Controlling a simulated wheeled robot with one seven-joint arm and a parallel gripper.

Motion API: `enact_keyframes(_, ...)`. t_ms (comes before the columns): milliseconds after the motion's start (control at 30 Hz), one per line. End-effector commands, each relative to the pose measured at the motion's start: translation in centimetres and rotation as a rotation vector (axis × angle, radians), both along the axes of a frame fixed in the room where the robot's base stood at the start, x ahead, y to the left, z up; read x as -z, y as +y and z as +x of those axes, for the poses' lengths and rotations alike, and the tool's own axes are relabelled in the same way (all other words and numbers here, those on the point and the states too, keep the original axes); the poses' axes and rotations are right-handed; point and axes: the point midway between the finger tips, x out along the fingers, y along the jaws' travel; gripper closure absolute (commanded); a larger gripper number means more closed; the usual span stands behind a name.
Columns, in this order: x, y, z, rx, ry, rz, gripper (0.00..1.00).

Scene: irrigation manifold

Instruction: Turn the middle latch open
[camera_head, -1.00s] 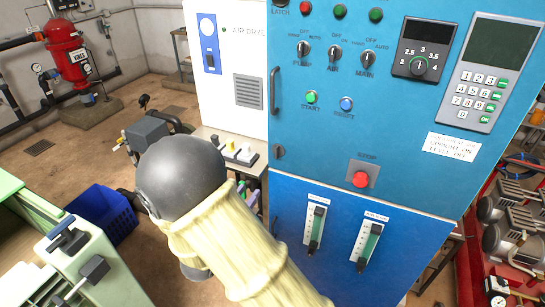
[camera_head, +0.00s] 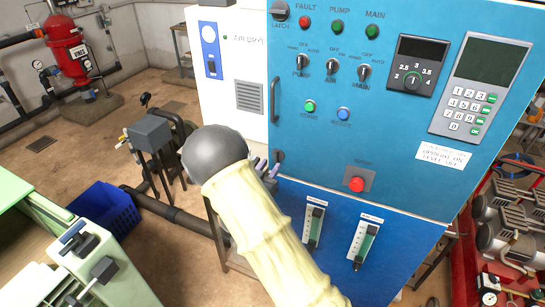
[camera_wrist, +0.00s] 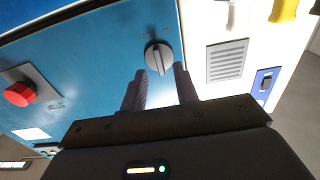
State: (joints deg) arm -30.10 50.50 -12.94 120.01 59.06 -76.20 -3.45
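The middle latch (camera_head: 278,155) is a dark round knob on the left edge of the blue cabinet door, below the door handle. In the wrist view the latch (camera_wrist: 158,57) is a grey disc with a raised grip bar, close to upright in the picture. My gripper (camera_wrist: 161,78) is open and empty, its two purple fingers just short of the latch, one toward each side of it. In the head view my gripper (camera_head: 269,167) is at the latch, partly hidden behind my arm. I cannot tell whether a finger touches the knob.
Another latch (camera_head: 280,10) sits at the door's top left. A red stop button (camera_head: 356,184) is right of the middle latch. A door handle (camera_head: 275,98) stands out above it. A green machine (camera_head: 105,265) and blue crate (camera_head: 120,214) are at left.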

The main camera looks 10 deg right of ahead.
Motion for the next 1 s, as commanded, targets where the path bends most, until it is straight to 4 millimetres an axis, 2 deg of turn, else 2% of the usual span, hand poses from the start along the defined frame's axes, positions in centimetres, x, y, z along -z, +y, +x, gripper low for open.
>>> enact_keyframes(100,-0.3,-1.2,1.5,0.003,0.001,-0.001,0.7)
enact_keyframes(233,-0.2,-1.9,2.5,0.002,-0.001,-0.001,0.7)
enact_keyframes(567,0.0,-2.1,2.8,0.001,0.001,-0.001,0.7)
enact_keyframes(700,0.0,-2.1,2.8,0.001,0.001,-0.001,0.97)
enact_keyframes(733,0.0,-2.0,2.8,0.0,0.001,-0.001,1.0)
enact_keyframes(1000,0.0,-2.0,2.8,-0.001,0.003,-0.004,1.0)
